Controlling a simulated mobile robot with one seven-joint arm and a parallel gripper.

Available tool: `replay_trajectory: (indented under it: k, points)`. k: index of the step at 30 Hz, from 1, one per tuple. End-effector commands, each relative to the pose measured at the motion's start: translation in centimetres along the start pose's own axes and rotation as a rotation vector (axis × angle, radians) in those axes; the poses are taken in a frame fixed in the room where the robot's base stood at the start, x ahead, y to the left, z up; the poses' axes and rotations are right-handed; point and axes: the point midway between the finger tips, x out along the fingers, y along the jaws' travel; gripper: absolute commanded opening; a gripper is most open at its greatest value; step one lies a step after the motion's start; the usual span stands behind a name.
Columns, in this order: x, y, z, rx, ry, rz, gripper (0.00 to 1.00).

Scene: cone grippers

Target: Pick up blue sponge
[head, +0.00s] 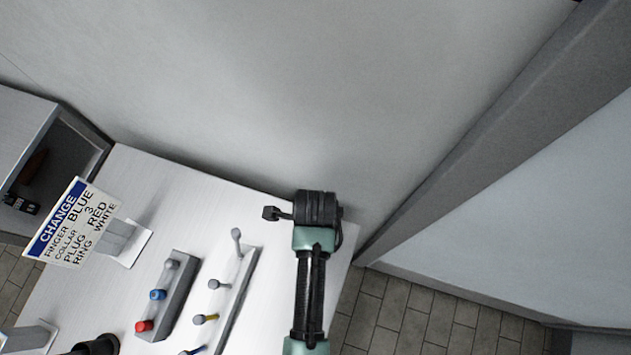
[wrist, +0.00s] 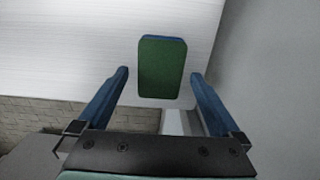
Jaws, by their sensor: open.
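The blue sponge (wrist: 162,68) shows in the wrist view as a rounded block with a dark green top face and a blue edge along its far side. It lies on the white table (wrist: 80,45). My gripper (wrist: 160,74) is open, with one blue finger on each side of the sponge's near part in the picture. There is a gap on both sides, and I cannot tell the height between fingers and sponge. In the head view my wrist (head: 316,209) is over the table's back right corner; the sponge and fingers are hidden there.
A sign (head: 72,222) stands on the table at left. A grey block with coloured knobs (head: 170,295) and a rack with several pegs (head: 238,300) stand left of my arm. A wall (head: 230,90) rises behind the table, whose right edge is close to my wrist.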

Motion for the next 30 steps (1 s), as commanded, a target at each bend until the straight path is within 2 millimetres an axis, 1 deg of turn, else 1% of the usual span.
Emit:
replay_trajectory:
  k: [3, 6, 9, 15, 17, 18, 20, 21, 23, 24, 28, 30]
  points:
    - [1.7, 0.1, -0.1, 0.000, 0.001, 0.002, 1.00]
    - [2.6, 0.1, -0.1, 0.000, 0.000, 0.001, 1.00]
    - [3.0, 0.1, -0.1, 0.000, 0.000, -0.001, 1.00]
    - [3.0, 0.0, -0.1, 0.000, 0.000, -0.001, 1.00]
    - [3.0, 0.0, -0.1, 0.000, 0.000, -0.001, 0.89]
    - [3.0, 0.0, -0.1, 0.000, 0.000, -0.001, 0.82]
    - [3.0, 0.0, -0.1, 0.000, 0.000, -0.001, 0.71]
    - [3.0, 0.0, -0.1, 0.000, 0.000, -0.001, 0.64]
    - [3.0, 0.0, -0.1, 0.000, 0.000, -0.001, 0.53]
    - [3.0, 0.0, -0.1, 0.000, 0.000, -0.001, 0.46]
    - [3.0, 0.0, -0.1, 0.000, 0.000, -0.001, 0.23]
    - [3.0, 0.0, -0.1, 0.000, 0.000, -0.001, 0.22]
